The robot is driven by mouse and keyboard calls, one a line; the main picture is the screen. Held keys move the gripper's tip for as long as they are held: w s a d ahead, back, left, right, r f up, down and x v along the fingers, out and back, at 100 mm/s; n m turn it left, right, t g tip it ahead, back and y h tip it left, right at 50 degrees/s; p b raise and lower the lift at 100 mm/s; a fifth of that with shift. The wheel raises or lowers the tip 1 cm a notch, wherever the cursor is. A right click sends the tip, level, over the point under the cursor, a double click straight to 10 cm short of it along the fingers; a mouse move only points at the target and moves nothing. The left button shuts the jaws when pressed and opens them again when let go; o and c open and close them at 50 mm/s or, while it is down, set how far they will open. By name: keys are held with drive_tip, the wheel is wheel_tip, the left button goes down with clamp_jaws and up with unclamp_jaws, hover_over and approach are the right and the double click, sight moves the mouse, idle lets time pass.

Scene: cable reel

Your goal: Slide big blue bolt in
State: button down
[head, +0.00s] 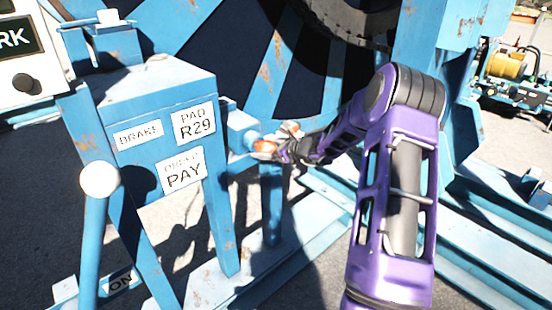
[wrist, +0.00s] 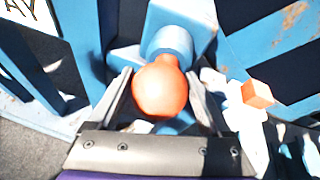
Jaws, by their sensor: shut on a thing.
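The big blue bolt (wrist: 171,42) is a thick blue cylinder seen end-on in the wrist view, with a blue square block behind it. A round orange knob (wrist: 160,88) sits on its near end. My gripper (wrist: 160,92) is shut on this knob, one finger on each side. In the head view the orange knob (head: 263,146) shows at the right of the blue brake housing (head: 150,105), partly covered by my gripper (head: 277,146). How deep the bolt sits in its block cannot be told.
A large blue reel with dark gaps (head: 275,75) stands close behind. A lever with a white ball (head: 100,180) stands at the front left. A small orange block (wrist: 257,94) is right of my gripper. Blue rails (head: 490,240) run along the ground at right.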

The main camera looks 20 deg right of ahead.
drive_tip(key=shift+w+a+r, duration=0.1)
drive_tip(key=shift+r, duration=0.05)
drive_tip(key=shift+c, duration=1)
unclamp_jaws()
drive_tip(key=shift+o, duration=1)
drive_tip(key=shift+w, duration=0.15)
drive_tip(key=p+v, duration=0.1)
drive_tip(key=v, duration=1.6)
drive_tip(key=shift+s, duration=0.2)
